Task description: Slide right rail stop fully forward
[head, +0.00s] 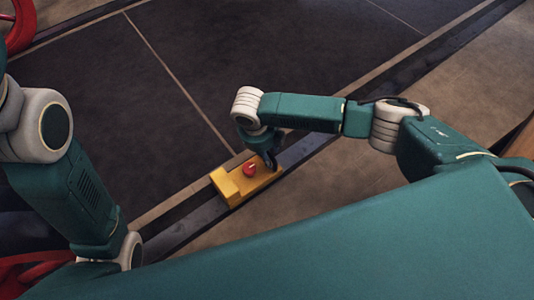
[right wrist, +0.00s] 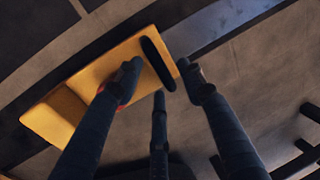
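The rail stop is a yellow block (head: 232,186) with a red knob (head: 249,170) on top. It sits on a dark rail (head: 300,150) that runs diagonally across the floor. My right gripper (head: 270,161) is over the block's right end, pointing down. In the right wrist view its fingers (right wrist: 158,76) are spread apart, with one over the yellow block (right wrist: 92,78) and another just past its dark-slotted end (right wrist: 158,62). The knob is mostly hidden behind a finger there. I cannot tell whether the fingers touch the block. My left gripper is out of sight below my left wrist.
The rail (right wrist: 222,28) is clear beyond the block's slotted end. Dark floor panels (head: 120,100) lie beyond the rail, and brown floor (head: 480,80) lies on the near right. A red curved part (head: 22,28) stands at the upper left. More red parts (head: 25,272) show at the lower left.

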